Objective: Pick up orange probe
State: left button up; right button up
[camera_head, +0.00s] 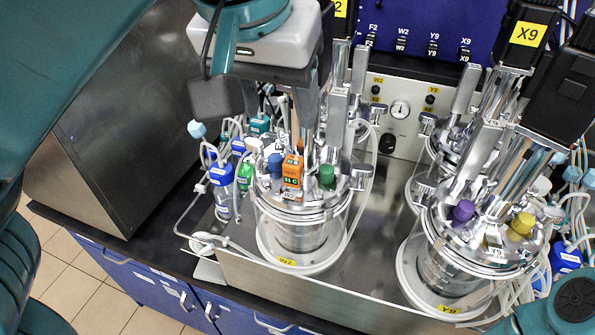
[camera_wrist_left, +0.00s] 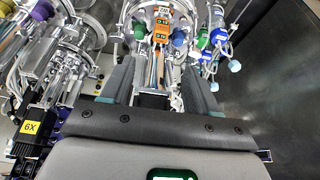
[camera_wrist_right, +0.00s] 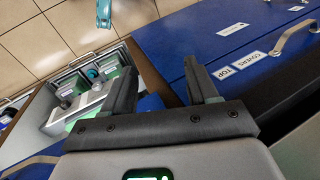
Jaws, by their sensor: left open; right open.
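The orange probe (camera_head: 292,170) stands upright in the lid of the W2 bioreactor, between a blue cap (camera_head: 275,165) and a green cap (camera_head: 326,176). It also shows in the left wrist view (camera_wrist_left: 161,35), at the top middle. My left gripper (camera_head: 290,120) is open and empty above and behind the probe in the head view. In the left wrist view the probe's orange part lies beyond the fingertips, roughly in line with the gap between them (camera_wrist_left: 157,68). My right gripper (camera_wrist_right: 148,60) is open and empty, away from the bioreactors, and is not clear in the head view.
The second bioreactor (camera_head: 455,250), with purple and yellow caps, stands to the right. Bottles with tubing (camera_head: 222,190) stand left of the W2 vessel. A steel cabinet (camera_head: 120,110) is further left. Metal posts and clamps crowd the lid. Blue drawers (camera_wrist_right: 225,40) are near my right gripper.

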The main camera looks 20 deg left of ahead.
pick_arm(q)
jog(key=b, duration=0.2)
send_over(292, 165)
jog(key=s, duration=0.3)
notch_tip(292, 165, down, 7)
jog(key=shift+w+d+f, duration=0.1)
jog(key=shift+w+f, duration=0.75)
jog(key=shift+f, duration=0.3)
jog(key=f, duration=0.3)
jog(key=shift+w+a+f, duration=0.25)
jog(key=shift+w+a, duration=0.15)
jog(key=shift+w+d+f, duration=0.1)
jog(key=shift+w+f, duration=0.1)
jog(key=shift+f, duration=0.05)
jog(key=shift+w+d, duration=0.15)
jog(key=shift+d, duration=0.05)
jog(key=shift+s+a, duration=0.2)
jog(key=c, duration=1.1)
jog(key=shift+w+d, duration=0.15)
jog(key=shift+d, duration=0.05)
